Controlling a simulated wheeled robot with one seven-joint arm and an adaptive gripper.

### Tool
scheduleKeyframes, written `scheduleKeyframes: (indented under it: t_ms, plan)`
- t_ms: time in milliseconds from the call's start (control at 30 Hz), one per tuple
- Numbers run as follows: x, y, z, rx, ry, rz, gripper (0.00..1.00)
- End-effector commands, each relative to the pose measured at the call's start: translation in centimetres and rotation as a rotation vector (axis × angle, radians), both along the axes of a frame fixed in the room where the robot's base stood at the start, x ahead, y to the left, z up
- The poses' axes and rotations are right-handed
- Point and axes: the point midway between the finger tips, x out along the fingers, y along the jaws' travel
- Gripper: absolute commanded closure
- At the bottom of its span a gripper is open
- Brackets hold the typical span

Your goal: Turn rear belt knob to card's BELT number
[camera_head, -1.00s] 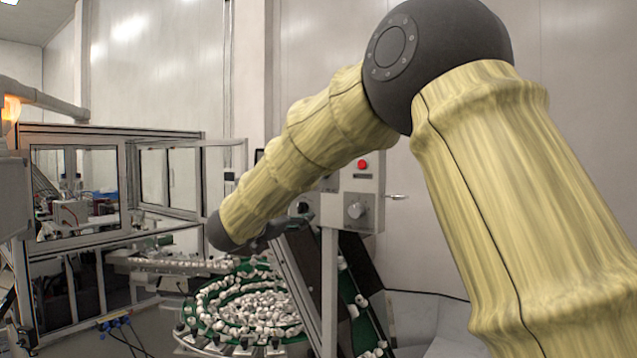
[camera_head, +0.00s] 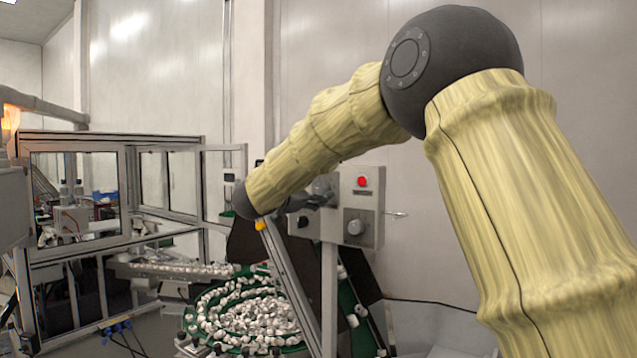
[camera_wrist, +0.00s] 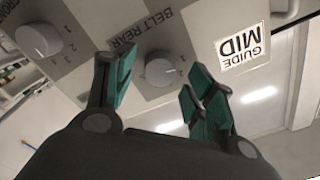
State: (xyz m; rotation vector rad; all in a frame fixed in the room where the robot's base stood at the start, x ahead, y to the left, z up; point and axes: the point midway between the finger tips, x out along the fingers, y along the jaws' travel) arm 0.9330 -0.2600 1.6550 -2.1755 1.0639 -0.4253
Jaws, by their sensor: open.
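The rear belt knob (camera_wrist: 160,70) is a round light-grey dial under the label "BELT REAR" on a grey panel in the wrist view. My gripper (camera_wrist: 158,66) is open, with a green-padded finger on each side of the knob in the picture. I cannot tell whether they touch it. A white card (camera_wrist: 243,49) reads "GUIDE MID"; no BELT number shows on the visible part. In the head view my gripper (camera_head: 314,197) is at the control panel.
Another white knob (camera_wrist: 38,40), with numbers beside it, is at the left in the wrist view. A green feeder bowl (camera_head: 245,310) of white caps stands below.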

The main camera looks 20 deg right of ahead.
Motion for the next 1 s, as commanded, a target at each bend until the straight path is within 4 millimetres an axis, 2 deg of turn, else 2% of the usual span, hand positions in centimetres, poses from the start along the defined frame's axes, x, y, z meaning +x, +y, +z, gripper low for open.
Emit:
scheduleKeyframes:
  t_ms: [200,500,567,767,800,1000]
  plan:
    - [0.92,-1.13,0.04,-0.001,0.002,0.001,0.45]
    - [1.03,-1.28,-0.06,-0.001,0.0,0.001,0.45]
    - [1.02,-1.28,-0.05,-0.001,0.0,0.001,0.53]
    - [1.01,-1.28,-0.04,-0.001,0.0,0.001,0.89]
    - [1.01,-1.28,-0.04,-0.001,0.0,0.001,0.92]
    - [1.01,-1.28,-0.16,0.003,-0.005,0.001,0.92]
